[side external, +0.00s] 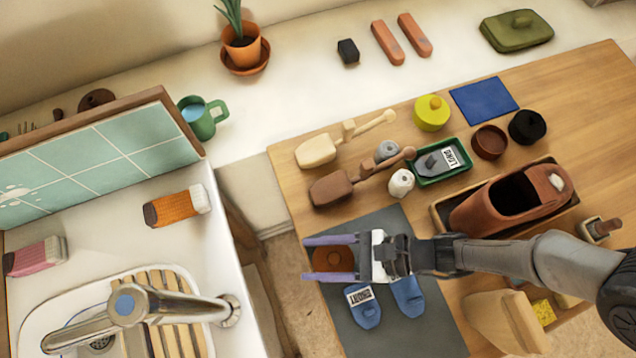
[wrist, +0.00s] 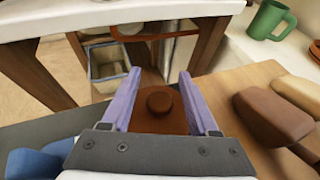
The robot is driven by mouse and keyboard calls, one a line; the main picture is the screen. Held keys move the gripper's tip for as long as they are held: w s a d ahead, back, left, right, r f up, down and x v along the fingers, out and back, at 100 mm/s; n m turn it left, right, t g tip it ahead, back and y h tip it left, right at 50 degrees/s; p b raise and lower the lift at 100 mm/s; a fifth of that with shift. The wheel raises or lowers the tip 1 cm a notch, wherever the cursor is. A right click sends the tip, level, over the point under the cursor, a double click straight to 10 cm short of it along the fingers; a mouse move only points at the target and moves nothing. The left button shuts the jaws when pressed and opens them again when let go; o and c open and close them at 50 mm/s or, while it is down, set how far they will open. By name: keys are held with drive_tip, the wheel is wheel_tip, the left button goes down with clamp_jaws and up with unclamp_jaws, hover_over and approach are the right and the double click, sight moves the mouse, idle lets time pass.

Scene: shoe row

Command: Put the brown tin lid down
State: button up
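The brown tin lid (side external: 326,262), round with a small knob, is between the two purple fingers of my gripper (side external: 329,259). In the wrist view the lid (wrist: 159,121) fills the gap and meets both fingers of my gripper (wrist: 155,100), knob up. It seems held above the left edge of the dark grey mat (side external: 420,330); its exact height is hard to tell. A round brown tin (side external: 489,142) stands without a lid on the wooden table.
Blue shoes (side external: 408,296) with a "SHORT" card (side external: 360,296) lie on the mat beside my gripper. Brushes (side external: 331,190), a green tray (side external: 467,170), yellow tin (side external: 432,112), black tin (side external: 527,127) and blue cloth (side external: 484,100) stand behind. The table edge is close on the left.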

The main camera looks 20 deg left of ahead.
sight(333, 257)
drive_tip(key=shift+r, duration=0.1)
drive_tip(key=shift+w+d+r, duration=0.1)
drive_tip(key=shift+d+r, duration=0.05)
drive_tip(key=v, duration=0.2)
drive_tip(key=shift+w+d+r, duration=0.15)
drive_tip(key=shift+d, duration=0.1)
wheel_tip(333, 257, up, 7)
